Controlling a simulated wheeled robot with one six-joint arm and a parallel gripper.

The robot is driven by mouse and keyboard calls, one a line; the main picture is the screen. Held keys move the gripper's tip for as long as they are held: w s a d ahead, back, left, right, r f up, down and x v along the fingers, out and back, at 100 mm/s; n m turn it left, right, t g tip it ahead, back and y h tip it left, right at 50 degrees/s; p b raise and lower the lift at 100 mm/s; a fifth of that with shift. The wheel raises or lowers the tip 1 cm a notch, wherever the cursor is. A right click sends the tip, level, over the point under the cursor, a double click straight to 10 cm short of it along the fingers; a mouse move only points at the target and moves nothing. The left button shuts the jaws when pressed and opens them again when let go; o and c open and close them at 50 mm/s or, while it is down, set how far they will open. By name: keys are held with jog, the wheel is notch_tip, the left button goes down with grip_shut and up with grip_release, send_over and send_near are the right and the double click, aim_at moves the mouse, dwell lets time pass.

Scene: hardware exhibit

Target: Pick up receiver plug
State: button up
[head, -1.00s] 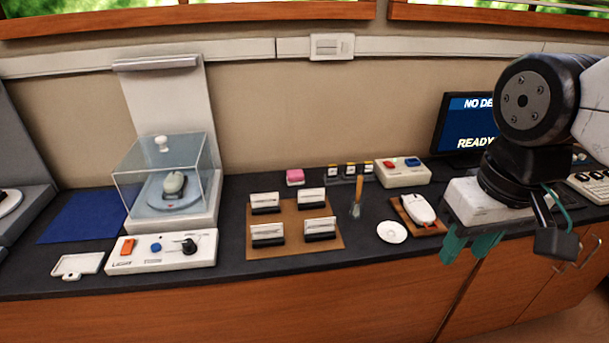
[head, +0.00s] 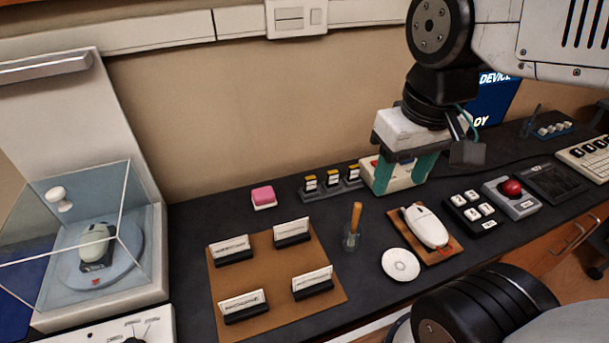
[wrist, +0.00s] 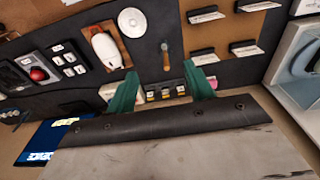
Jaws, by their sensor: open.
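Small black upright pieces with yellow and white labels stand in a row in a dark holder (head: 331,184) at the back of the counter. They look like plugs, but I cannot tell which one is the receiver plug. My gripper (head: 402,184) has green fingers that are open and empty. In the head view it hangs in front of a white box, just right of the holder. In the wrist view the labelled pieces (wrist: 165,93) appear between the two fingers (wrist: 163,68), apart from them.
The white box (head: 380,178) is partly hidden by my gripper. A white mouse on a wooden pad (head: 448,252), a white disc (head: 401,265) and a wooden-handled tool (head: 355,222) stand in front. A brown board (head: 275,270) with card stands and a pink block (head: 263,196) are left.

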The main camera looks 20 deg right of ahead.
jog(key=w+f, duration=0.2)
jog(key=w, duration=0.8)
jog(key=g, duration=0.1)
send_over(310, 177)
jog(key=f, duration=1.4)
jog(key=shift+s, duration=0.2)
notch_tip(310, 177, down, 7)
jog(key=shift+w+f, duration=0.1)
jog(key=shift+f, duration=0.4)
jog(key=shift+c, duration=0.3)
jog(key=c, duration=1)
